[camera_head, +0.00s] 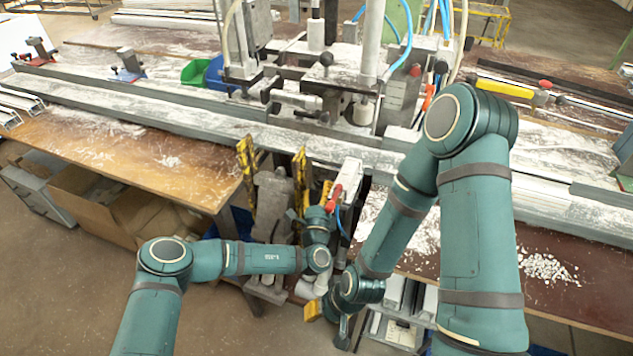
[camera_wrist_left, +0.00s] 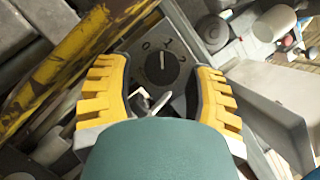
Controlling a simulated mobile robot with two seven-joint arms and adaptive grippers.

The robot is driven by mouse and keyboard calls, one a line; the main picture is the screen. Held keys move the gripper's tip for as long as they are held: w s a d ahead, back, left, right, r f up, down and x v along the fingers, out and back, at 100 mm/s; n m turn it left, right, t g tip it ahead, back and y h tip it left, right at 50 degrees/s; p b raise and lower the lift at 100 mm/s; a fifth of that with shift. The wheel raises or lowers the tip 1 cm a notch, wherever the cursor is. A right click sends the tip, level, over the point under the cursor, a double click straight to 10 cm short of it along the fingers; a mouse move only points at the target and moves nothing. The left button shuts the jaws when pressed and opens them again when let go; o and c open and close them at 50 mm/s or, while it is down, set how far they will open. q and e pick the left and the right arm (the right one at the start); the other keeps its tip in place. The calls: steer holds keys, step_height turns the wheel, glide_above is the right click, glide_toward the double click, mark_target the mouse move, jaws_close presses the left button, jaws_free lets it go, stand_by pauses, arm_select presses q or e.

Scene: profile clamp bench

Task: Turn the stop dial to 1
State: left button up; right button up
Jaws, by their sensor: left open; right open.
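The stop dial (camera_wrist_left: 162,68) is a round black knob on a grey plate in the left wrist view, with white numerals around its upper side. Its white pointer line points up in the picture, to the right of the 0 and close to the 1; I cannot tell whether it is exactly on the 1. My left gripper (camera_wrist_left: 160,82) is open, its yellow fingers on either side of the dial, with no clear contact. In the head view my left gripper (camera_head: 326,192) is by the bench's front edge, and the dial cannot be made out. My right gripper (camera_head: 328,320) is lower, open and partly hidden.
Yellow-marked upright bars (camera_head: 247,180) stand just left of my left gripper. A red-handled clamp (camera_head: 335,197) is close beside it. The long grey rail (camera_head: 150,105) and the clamp machine (camera_head: 330,75) lie behind. Open floor (camera_head: 60,270) is at left.

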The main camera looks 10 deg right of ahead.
arm_select(q)
steer(key=shift+w+d+r, duration=0.15)
steer(key=shift+w, duration=0.2)
arm_select(e)
steer(key=shift+w+a+f, duration=0.1)
steer(key=shift+w, duration=0.25)
arm_select(q)
steer(key=c, duration=0.9)
steer(key=shift+r, duration=0.1)
steer(key=m+h+p, duration=0.2)
steer(key=m+p, duration=0.2)
steer(key=shift+r, duration=0.1)
steer(key=m+h, duration=0.1)
steer(key=m, duration=0.1)
steer(key=shift+m+p, duration=0.3)
steer(key=shift+h, duration=0.3)
arm_select(e)
step_height(320, 180, up, 5)
steer(key=shift+s+f, duration=0.15)
arm_select(q)
steer(key=o, duration=0.9)
steer(key=shift+f, duration=0.2)
